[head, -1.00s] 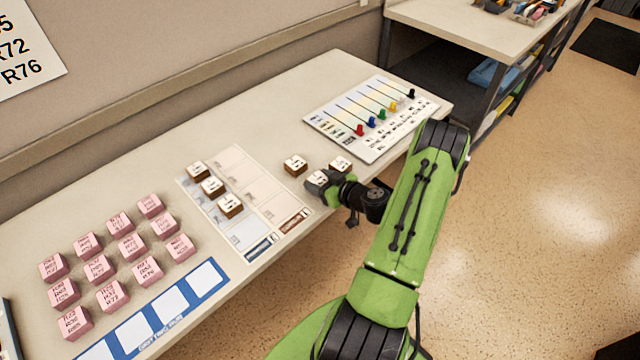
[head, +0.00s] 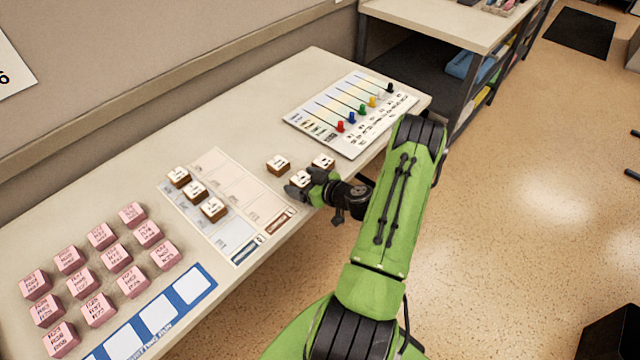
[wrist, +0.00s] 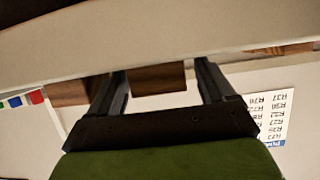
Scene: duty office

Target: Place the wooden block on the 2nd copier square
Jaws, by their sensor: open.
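Wooden blocks with white printed tops stand on the desk. Three are loose to the right of the sheet: one at the left (head: 278,165), one at the back right (head: 322,163), and a front one (head: 299,181) beside my gripper (head: 314,184). My gripper is open and low at the desk's front edge. In the wrist view, a brown block face (wrist: 158,78) shows between its two fingers (wrist: 160,70); contact cannot be told. The pale sheet (head: 238,185) has columns of squares, with a brown label and a blue label at its front end. I cannot read which is the copier column.
Three more wooden blocks (head: 195,191) stand on the sheet's left column. Several pink blocks (head: 117,257) and a blue strip with white squares (head: 160,314) lie at the left. A board with coloured pegs (head: 350,112) lies at the far right. Bare desk lies behind the sheet.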

